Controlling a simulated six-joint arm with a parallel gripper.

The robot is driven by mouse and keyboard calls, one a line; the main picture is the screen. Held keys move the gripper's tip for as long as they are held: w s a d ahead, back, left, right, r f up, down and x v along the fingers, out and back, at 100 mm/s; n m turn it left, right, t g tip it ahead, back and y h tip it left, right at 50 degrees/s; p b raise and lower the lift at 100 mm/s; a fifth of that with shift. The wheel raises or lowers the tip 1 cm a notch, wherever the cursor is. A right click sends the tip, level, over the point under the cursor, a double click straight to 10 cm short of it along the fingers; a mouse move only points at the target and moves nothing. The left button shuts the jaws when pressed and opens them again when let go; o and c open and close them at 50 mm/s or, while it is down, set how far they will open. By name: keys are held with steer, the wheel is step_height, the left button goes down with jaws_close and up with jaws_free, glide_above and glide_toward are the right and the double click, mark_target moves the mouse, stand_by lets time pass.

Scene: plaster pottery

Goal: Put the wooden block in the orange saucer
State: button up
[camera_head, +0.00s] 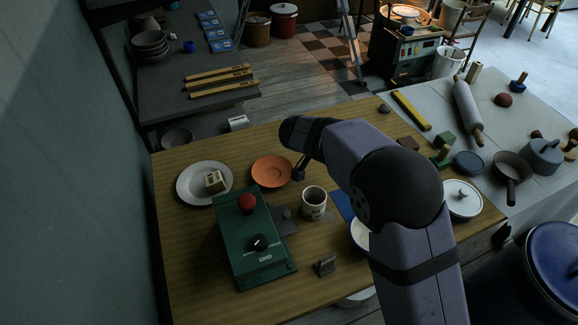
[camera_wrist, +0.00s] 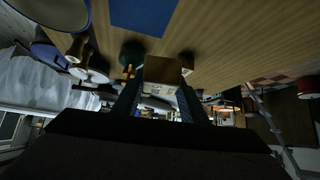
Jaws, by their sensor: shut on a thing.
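The orange saucer (camera_head: 271,171) lies on the wooden table in the head view, and its visible surface is empty. My gripper (camera_head: 299,174) is at the saucer's right edge in the head view, partly hidden behind my forearm. In the wrist view my gripper (camera_wrist: 160,88) has its two dark fingers on either side of a brown wooden block (camera_wrist: 163,70) and is shut on it. The block has a darker brown top and a paler face. I cannot make it out in the head view. The saucer is not visible in the wrist view.
A white plate (camera_head: 190,194) with a small pale block on it lies left of the saucer. A green box with a red knob (camera_head: 254,250) and a mug (camera_head: 314,203) stand in front. A blue mat (camera_head: 344,204) and white bowl (camera_head: 359,233) lie to the right.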

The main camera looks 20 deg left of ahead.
steer(key=w+a+r+n+t+y+p, duration=0.1)
steer(key=w+a+n+y+p, duration=0.2)
steer(key=w+a+n, duration=0.15)
steer(key=n+g+y+p, duration=0.5)
steer(key=n+y, duration=0.5)
steer(key=n, duration=0.6)
glide_above(265, 167)
steer(key=s+d, duration=0.1)
steer(key=d, duration=0.2)
steer(key=shift+s+f, duration=0.1)
steer(key=shift+f, duration=2.7)
steer(key=shift+d+f, duration=0.1)
steer(key=shift+f+b, duration=0.3)
steer(key=shift+f, duration=1.45)
steer(key=shift+f, duration=0.25)
